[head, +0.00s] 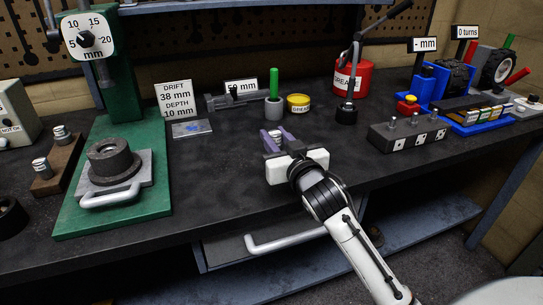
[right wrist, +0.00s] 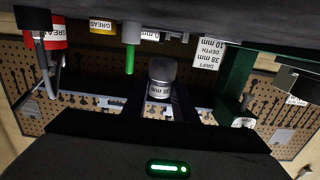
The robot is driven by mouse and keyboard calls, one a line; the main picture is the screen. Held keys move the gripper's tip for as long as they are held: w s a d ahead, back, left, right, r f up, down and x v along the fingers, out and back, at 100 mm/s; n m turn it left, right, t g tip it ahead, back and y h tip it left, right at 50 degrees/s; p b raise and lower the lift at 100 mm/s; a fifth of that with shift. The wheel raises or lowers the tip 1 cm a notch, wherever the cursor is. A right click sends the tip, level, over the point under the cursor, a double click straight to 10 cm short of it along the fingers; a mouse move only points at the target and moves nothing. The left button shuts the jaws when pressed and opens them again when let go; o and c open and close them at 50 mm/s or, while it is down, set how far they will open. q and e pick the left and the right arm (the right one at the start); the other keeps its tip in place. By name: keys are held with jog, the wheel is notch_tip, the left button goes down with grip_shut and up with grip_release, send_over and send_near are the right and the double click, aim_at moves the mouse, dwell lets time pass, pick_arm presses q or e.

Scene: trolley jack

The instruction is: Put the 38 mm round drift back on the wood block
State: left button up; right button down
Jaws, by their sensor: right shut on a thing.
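My right gripper (head: 277,141) is shut on a round metal drift and holds it over the middle of the bench. In the right wrist view the drift (right wrist: 162,72) sits between the dark fingers (right wrist: 160,104), its "38 mm" label upside down. In the head view the fingers mostly hide it. The brown wood block (head: 66,164) lies at the left of the bench, well left of my right gripper. Two other metal drifts (head: 60,134) stand on it, one at the back and one nearer the front. My left gripper is not in view.
The green press (head: 70,218) stands between the wood block and my gripper, with a dark ring on its plate (head: 141,169). A card (head: 177,100) reads drift 38 mm, depth 10 mm. A grease pot (head: 299,102) and red can (head: 357,78) stand behind.

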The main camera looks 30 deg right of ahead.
jog(key=shift+f+b, duration=0.4)
jog(key=shift+f, duration=2.25)
jog(key=c, duration=1.4)
grip_release()
jog(key=shift+f, duration=0.1)
jog(key=shift+c, duration=0.2)
